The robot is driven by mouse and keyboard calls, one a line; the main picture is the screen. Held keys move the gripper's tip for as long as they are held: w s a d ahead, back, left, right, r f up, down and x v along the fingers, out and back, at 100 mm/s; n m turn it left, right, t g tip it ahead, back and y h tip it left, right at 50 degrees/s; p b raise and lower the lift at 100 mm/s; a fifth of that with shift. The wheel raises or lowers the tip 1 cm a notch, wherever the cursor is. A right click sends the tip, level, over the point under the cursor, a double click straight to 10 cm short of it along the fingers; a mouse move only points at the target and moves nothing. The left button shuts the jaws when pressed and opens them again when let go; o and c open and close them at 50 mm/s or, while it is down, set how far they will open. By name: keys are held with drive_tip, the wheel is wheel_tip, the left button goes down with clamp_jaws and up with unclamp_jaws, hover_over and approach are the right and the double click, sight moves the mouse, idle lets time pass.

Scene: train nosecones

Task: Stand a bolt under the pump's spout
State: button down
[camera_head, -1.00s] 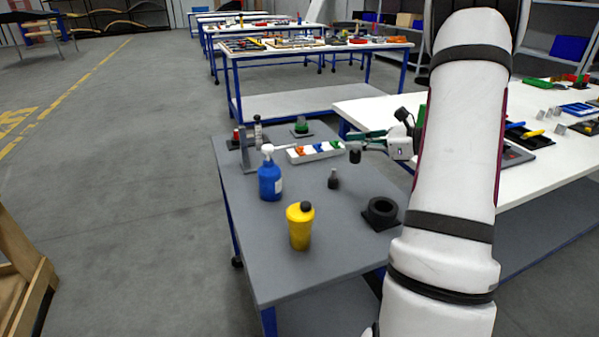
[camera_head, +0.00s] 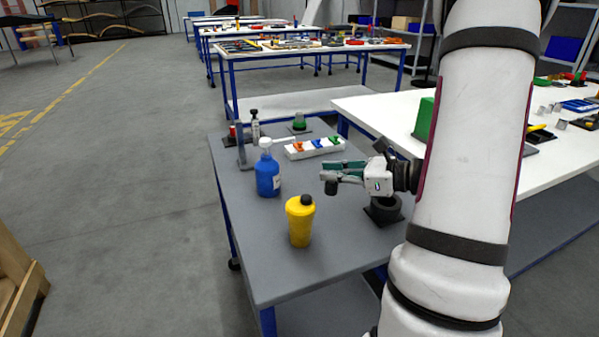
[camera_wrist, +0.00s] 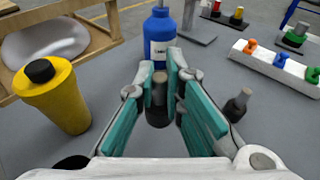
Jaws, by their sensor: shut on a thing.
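The blue pump bottle (camera_head: 267,177) stands upright on the grey table, its white spout (camera_head: 284,140) pointing right in the head view. It shows ahead of the fingers in the wrist view (camera_wrist: 160,38). My gripper (camera_head: 330,176) is shut on a dark bolt (camera_head: 331,188), right of the bottle and apart from it. In the wrist view the held bolt (camera_wrist: 157,108) sits upright between the green-padded fingertips (camera_wrist: 160,80). A second dark bolt (camera_wrist: 236,106) stands on the table to the right in the wrist view; my gripper hides it in the head view.
A yellow bottle (camera_head: 300,222) with a black cap stands in front. A white rack (camera_head: 305,152) with coloured pieces lies behind, near a grey stand (camera_head: 243,155). The table between the bottles and my gripper is clear.

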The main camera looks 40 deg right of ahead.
drive_tip(key=a, duration=0.4)
drive_tip(key=w+d, duration=0.1)
drive_tip(key=w, duration=0.3)
drive_tip(key=w+d+f+b, duration=0.1)
drive_tip(key=w, duration=0.4)
drive_tip(key=w+d+b, duration=0.1)
drive_tip(key=w, duration=0.3)
drive_tip(key=shift+w+d+f, duration=0.3)
drive_tip(key=shift+w+d, duration=0.1)
drive_tip(key=shift+w+f+b, duration=0.15)
drive_tip(key=shift+f+b, duration=0.5)
drive_tip(key=shift+f, duration=1.1)
drive_tip(key=shift+f, duration=0.1)
drive_tip(key=shift+f, duration=0.1)
drive_tip(key=c, duration=1.7)
unclamp_jaws()
